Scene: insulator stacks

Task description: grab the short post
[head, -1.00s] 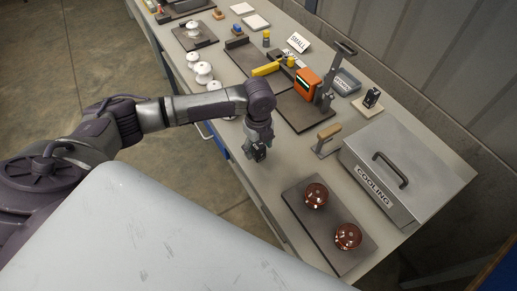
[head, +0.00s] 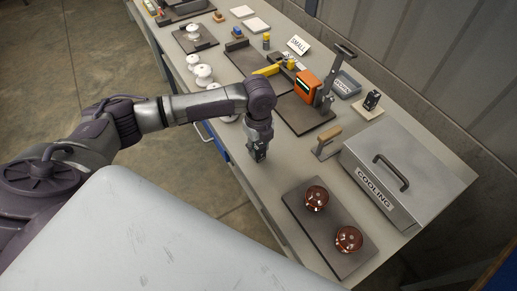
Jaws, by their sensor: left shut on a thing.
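My left gripper (head: 258,155) points down over the bare bench top, in front of the press stand. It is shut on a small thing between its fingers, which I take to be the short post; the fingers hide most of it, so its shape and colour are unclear. Several white insulators stand along the bench edge to the left, among them one white insulator (head: 203,74); my forearm partly covers that row. My right gripper is out of view.
A dark tray (head: 334,256) with two brown insulators lies at the front right. The grey COOLING box (head: 408,165) stands beside it. Bare bench lies around the gripper.

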